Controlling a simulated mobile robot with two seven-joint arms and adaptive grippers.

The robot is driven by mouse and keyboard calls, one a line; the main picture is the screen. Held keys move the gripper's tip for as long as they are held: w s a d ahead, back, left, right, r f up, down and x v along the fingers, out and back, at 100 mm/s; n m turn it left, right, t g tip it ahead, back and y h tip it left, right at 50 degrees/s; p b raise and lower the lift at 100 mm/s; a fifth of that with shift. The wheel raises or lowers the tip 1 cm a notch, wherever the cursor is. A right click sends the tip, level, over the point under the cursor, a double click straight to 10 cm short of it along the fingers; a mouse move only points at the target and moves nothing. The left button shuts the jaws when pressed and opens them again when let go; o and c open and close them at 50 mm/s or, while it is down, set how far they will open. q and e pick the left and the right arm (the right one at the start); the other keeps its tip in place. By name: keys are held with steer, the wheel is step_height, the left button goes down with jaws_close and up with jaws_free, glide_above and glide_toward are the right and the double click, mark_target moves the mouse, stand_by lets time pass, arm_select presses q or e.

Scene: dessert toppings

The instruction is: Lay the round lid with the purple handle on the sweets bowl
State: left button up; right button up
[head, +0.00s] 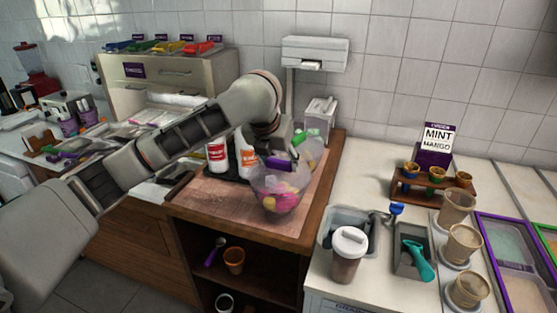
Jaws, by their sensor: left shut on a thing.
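The sweets bowl (281,202) is a clear round bowl with pink, yellow and purple sweets, on the wooden counter near its front right. The lid's purple handle (278,163) shows right above the bowl's mouth. The lid's disc is too small and clear to make out, so I cannot tell whether it touches the rim. My left gripper (285,150) is over the bowl, shut on the lid by its handle; its fingers are partly hidden by my own wrist. My right gripper is not in view.
Red-labelled and orange-labelled bottles (217,154) stand on a dark tray just left of the bowl. Another clear container (311,153) with a green part is close behind it. A lidded cup (348,255) stands on the white counter at right. Bare wood lies left of the bowl.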

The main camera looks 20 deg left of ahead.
arm_select(q)
steer(key=shift+w+f, duration=0.1)
steer(key=shift+f, duration=0.35)
stand_by(0.3)
steer(key=o, duration=1.2)
steer(key=shift+r, duration=3.5)
